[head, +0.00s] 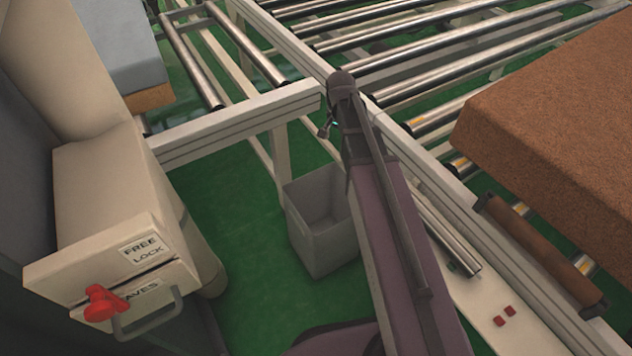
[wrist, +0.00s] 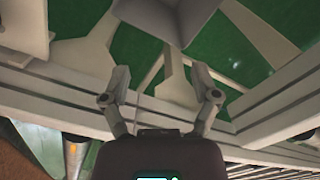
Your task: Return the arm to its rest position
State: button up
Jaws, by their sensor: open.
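My arm (head: 400,250) reaches up from the bottom of the head view toward the corner of the conveyor frame. My gripper (head: 329,125) is at its far end, small and partly hidden by the wrist. In the wrist view my gripper (wrist: 160,76) has its two fingers spread apart, with nothing between them. The fingers overlap the pale frame rail (wrist: 60,85) in that picture; whether they touch it I cannot tell.
A grey bin (head: 322,225) stands on the green floor left of my arm. A brown mattress (head: 560,120) lies on the rollers at right. A beige cabinet (head: 105,210) with a red knob (head: 103,303) is at left. Open floor (head: 215,210) lies between cabinet and bin.

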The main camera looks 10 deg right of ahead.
jog(key=s+n, duration=0.7)
jog(key=s, duration=0.8)
notch_tip(320, 180, up, 13)
jog(key=p, duration=1.2)
jog(key=shift+w+a+f+p, duration=0.2)
jog(key=shift+w+a+p, duration=0.15)
jog(key=shift+w, duration=0.1)
